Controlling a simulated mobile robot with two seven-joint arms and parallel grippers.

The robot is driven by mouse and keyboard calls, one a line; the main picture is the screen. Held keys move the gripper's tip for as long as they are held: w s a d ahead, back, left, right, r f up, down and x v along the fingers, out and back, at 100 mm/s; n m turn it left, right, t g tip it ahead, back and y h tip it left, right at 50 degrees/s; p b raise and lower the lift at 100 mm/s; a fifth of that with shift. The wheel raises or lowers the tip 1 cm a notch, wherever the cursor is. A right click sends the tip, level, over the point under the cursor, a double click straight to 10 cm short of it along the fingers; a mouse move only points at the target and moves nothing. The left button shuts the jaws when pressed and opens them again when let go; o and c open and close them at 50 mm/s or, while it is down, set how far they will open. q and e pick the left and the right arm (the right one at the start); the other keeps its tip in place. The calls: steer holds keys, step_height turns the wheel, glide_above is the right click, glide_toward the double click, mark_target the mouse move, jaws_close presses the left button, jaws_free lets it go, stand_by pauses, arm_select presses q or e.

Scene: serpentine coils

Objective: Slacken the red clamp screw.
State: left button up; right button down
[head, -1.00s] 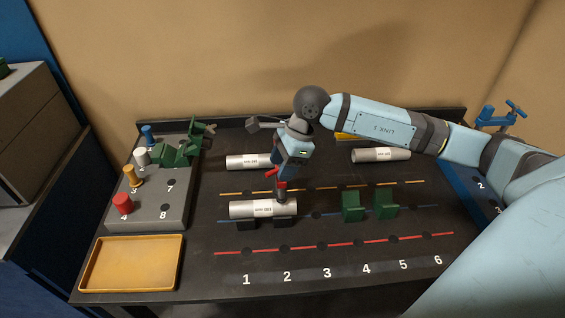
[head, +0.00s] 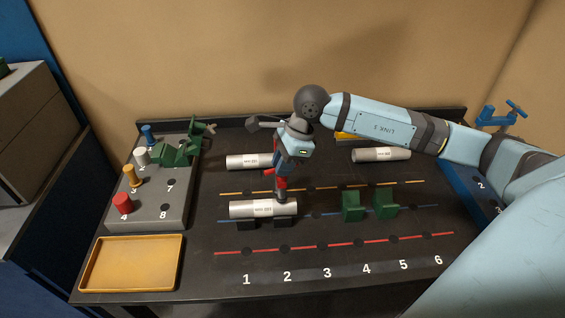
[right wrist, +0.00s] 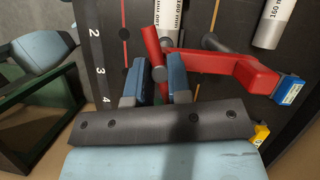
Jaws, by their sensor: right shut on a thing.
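The red clamp (head: 281,184) stands at the silver tube (head: 250,209), over the tube's right half. My right gripper (head: 282,174) comes down on the clamp from above, with its blue fingers around the top of the screw. In the right wrist view the fingers (right wrist: 161,80) are shut on the red clamp screw (right wrist: 152,46), whose grey end shows between them. The red clamp body (right wrist: 225,66) reaches off to the right there. The gripper hides part of the clamp in the head view. My left gripper is not in view.
Two more silver tubes (head: 242,162) (head: 381,155) lie behind. Two green blocks (head: 363,206) stand right of the clamp. A grey stand (head: 150,215) with coloured knobs and a green clamp (head: 178,153) is at left, an orange tray (head: 131,284) in front. A blue clamp (head: 500,112) is at right.

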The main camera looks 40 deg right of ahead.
steer(key=shift+s, duration=0.1)
stand_by(0.5)
steer(key=c, duration=1)
jaws_free()
steer(key=shift+o, duration=0.2)
steer(key=b+v, duration=0.2)
steer(key=v, duration=1.1)
steer(key=shift+r, duration=0.4)
